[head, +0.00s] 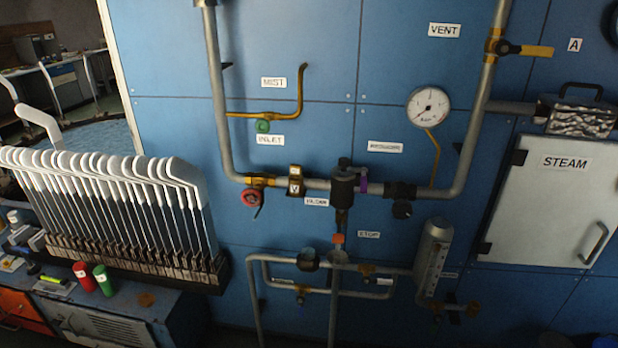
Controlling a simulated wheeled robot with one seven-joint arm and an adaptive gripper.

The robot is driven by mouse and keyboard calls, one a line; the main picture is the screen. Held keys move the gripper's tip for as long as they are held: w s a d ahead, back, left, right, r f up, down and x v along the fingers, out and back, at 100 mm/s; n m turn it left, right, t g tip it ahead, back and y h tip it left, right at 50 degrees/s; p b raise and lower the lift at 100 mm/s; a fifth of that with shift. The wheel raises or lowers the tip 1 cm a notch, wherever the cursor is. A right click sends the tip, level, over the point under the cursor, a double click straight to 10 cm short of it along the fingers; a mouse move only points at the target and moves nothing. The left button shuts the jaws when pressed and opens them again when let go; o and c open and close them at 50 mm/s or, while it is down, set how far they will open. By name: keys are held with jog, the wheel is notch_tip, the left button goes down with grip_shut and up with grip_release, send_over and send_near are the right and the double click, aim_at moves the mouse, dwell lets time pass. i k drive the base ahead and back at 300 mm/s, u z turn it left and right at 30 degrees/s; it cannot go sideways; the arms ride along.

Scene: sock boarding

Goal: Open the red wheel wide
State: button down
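The red wheel (252,197) is a small round handwheel below a brass valve (260,181) on the lower left of the grey pipe loop, on the blue wall panel. A dark thin piece hangs at its lower edge. The label "INLET" (265,140) is on the panel above it, under a small green wheel (263,126). How far the red wheel is turned cannot be told. My gripper is not in this view.
A rack of white sock boards (135,255) stands on a bench at the left, near red and green cups (104,280). A pressure gauge (428,107), a dark cylinder valve (343,188) and a white "STEAM" door (555,200) are to the right. Pipes jut from the wall.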

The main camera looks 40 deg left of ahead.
aim_at(254, 192)
jog(key=u, duration=0.9)
jog(key=k, duration=0.45)
jog(key=u, duration=0.5)
jog(key=i, duration=0.5)
jog(key=u, duration=0.55)
jog(key=k, duration=0.6)
jog(key=z, duration=1)
